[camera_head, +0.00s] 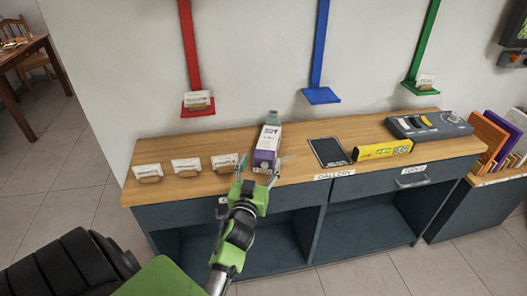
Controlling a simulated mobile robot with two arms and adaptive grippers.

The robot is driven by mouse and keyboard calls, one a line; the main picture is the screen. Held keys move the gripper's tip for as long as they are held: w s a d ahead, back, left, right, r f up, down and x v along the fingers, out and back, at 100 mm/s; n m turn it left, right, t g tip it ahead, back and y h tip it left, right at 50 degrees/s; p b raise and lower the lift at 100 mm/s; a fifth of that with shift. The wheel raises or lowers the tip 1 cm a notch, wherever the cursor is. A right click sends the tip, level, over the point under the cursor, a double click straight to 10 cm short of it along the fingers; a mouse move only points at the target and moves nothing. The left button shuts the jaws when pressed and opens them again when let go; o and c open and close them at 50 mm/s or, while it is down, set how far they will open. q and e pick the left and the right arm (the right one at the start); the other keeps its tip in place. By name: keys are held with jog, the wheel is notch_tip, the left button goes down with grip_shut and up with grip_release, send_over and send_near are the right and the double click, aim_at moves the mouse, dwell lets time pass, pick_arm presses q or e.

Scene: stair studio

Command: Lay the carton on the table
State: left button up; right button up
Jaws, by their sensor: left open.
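The carton (267,146) is white and purple with dark lettering and a grey-green top. It looks upright on the wood-topped counter (222,143), near the front edge. My left gripper (259,172) is open at the carton's lower front, with one fingertip to each side of it in the picture. Whether the fingers touch the carton I cannot tell. A brown wooden table (21,50) stands at the far left, only partly in view. My right gripper is not in view.
Several small card holders (186,167) stand left of the carton. A dark tablet (328,151), a yellow box (382,149) and a grey control panel (428,125) lie to the right. Red (197,104), blue (321,95) and green (420,88) wall ledges are behind.

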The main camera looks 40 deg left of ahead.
pick_arm(q)
jog(key=d+f+m+g+h, duration=0.1)
jog(key=d+f+m+h, duration=0.15)
jog(key=d+f, duration=0.45)
jog(key=d+f+m+h, duration=0.2)
jog(key=d+f+h, duration=0.25)
jog(key=d, duration=0.45)
jog(key=s+d+f+m+g, duration=0.1)
jog(key=s+d+f+g, duration=0.15)
jog(key=f, duration=0.55)
jog(key=s+d+f+g, duration=0.1)
jog(key=s+f, duration=0.3)
jog(key=f, duration=0.3)
jog(key=s+d+f+m+g+h, duration=0.1)
jog(key=s+f+g, duration=0.6)
jog(key=s+f, duration=1.6)
jog(key=shift+s+d+f+m, duration=0.2)
jog(key=shift+s+f+m, duration=0.15)
jog(key=shift+s, duration=0.15)
jog(key=shift+o, duration=0.5)
jog(key=s+a+f+g, duration=0.1)
jog(key=s+f+g, duration=0.1)
jog(key=s, duration=0.6)
jog(key=s+a+f+g, duration=0.1)
jog(key=s+f, duration=0.2)
jog(key=s, duration=0.6)
jog(key=shift+s+f+m+g, duration=0.15)
jog(key=shift+f+m+g, duration=0.15)
jog(key=shift+g, duration=0.05)
jog(key=shift+a, duration=0.1)
